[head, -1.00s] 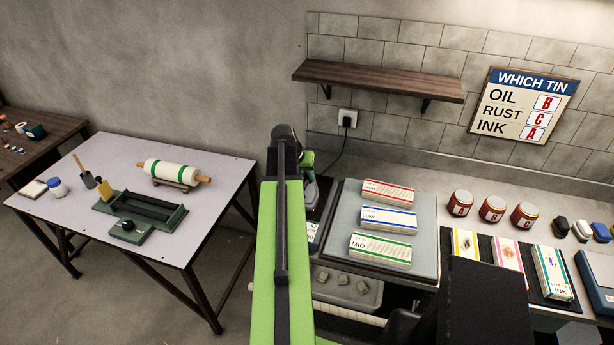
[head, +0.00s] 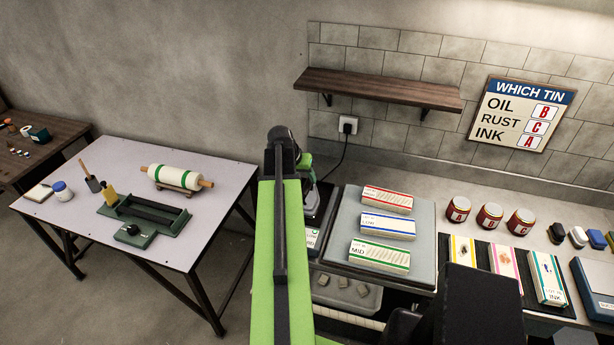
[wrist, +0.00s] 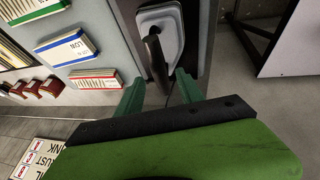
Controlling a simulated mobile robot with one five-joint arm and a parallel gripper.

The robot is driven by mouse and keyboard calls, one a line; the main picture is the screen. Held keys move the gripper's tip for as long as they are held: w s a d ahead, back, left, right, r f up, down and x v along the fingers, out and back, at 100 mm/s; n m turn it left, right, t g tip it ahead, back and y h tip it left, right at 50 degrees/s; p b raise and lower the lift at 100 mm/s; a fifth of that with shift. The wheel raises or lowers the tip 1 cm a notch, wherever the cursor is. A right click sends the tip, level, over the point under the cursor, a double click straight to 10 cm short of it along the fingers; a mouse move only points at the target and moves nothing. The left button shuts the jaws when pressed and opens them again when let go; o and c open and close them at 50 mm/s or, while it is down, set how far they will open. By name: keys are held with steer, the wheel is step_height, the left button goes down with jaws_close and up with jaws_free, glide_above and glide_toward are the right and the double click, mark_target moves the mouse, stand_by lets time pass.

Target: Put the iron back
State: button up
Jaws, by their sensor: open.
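The iron (wrist: 174,28) has a pale grey body and a dark handle. In the wrist view it sits at top centre on a dark surface. My gripper (wrist: 157,80) is open, its two green fingers apart. The lower end of the handle reaches towards the gap between the fingertips; I cannot tell whether it lies between them. Nothing is held. In the head view my green arm hides most of the iron and the gripper.
A cord runs from a wall socket (head: 348,125) down behind my arm. A wooden shelf (head: 380,92) hangs above, bare. A grey table (head: 105,160) with a roller stands at left.

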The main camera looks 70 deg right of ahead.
steer(key=p+v, duration=0.5)
steer(key=v, duration=0.3)
steer(key=shift+p, duration=0.3)
steer(key=shift+f, duration=0.1)
steer(key=w+a+f+n+t+y, duration=0.15)
steer(key=w+a+n, duration=0.55)
steer(key=w+a, duration=1.65)
steer(key=w+a+n+y, duration=0.1)
steer(key=w+a+n, duration=0.1)
steer(key=a, duration=1.1)
steer(key=w+a+n+y, duration=0.1)
steer(key=a+n, duration=0.3)
steer(key=a, duration=0.9)
steer(key=w+a+n+y, duration=0.1)
steer(key=w+a+n, duration=0.2)
steer(key=a, duration=1)
steer(key=shift+f+n, duration=0.35)
steer(key=shift+n, duration=0.15)
